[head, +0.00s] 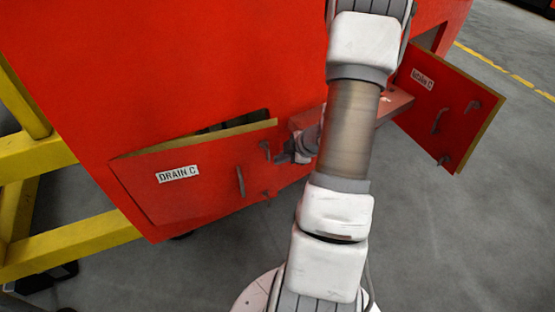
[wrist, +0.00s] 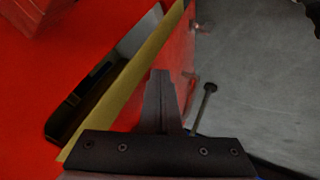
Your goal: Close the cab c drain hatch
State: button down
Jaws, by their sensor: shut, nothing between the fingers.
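The red drain C hatch (head: 190,180), with a white "DRAIN C" label (head: 178,174), stands partly open on the nosecone's lower front. A gap and its yellowish edge show along the top. It has a grey bar handle (head: 240,182) near its right end. My gripper (head: 283,157) is at the hatch's right end, by a small grey fitting, partly hidden by my arm. In the wrist view my gripper (wrist: 160,72) is shut and empty, its fingers over the hatch's outer-face side, beside the yellowish edge (wrist: 130,95). I cannot tell whether they touch. The dark opening (wrist: 85,100) lies left.
A second red hatch (head: 450,105) stands wide open at the right, with grey handles; its label is hard to read. A red ledge (head: 395,105) juts out behind my arm. Yellow framing (head: 70,240) stands at the left. Grey floor is clear at lower right.

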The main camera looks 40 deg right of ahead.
jog(key=w+p, duration=0.1)
jog(key=w+d, duration=0.1)
jog(key=w, duration=0.1)
jog(key=w+d+p, duration=0.1)
jog(key=shift+w+r+p, duration=0.15)
jog(key=shift+w+p, duration=0.2)
jog(key=shift+w, duration=0.15)
jog(key=shift+f, duration=0.2)
